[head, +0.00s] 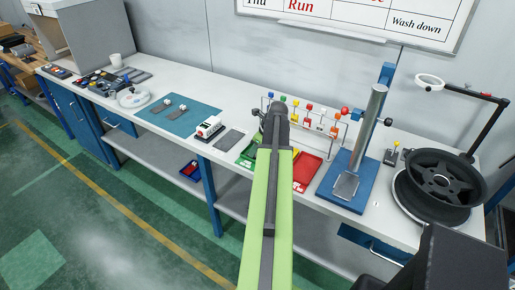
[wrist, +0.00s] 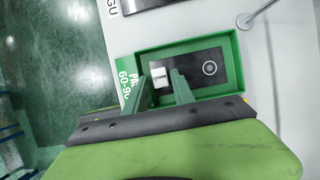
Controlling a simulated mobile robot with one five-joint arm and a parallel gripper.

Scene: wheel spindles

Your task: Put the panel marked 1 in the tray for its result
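A dark panel (wrist: 190,68) with a ring mark and a white block (wrist: 161,77) on it is inside the green tray (wrist: 234,60) in the wrist view. The tray's label reads about "PA… 60-90", partly hidden. The panel's number is not readable. My gripper (wrist: 162,80) reaches over the tray, its green fingers on either side of the white block. I cannot tell whether they press on it. In the head view my arm hides much of the green tray (head: 247,155), and the red tray (head: 305,172) is right of it.
Two small blocks (head: 168,102) stand on the teal mat (head: 180,116) to the left. A white device (head: 208,127) and a dark plate (head: 229,140) lie between mat and trays. A blue-based stand (head: 348,188) and a wheel (head: 440,183) are to the right.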

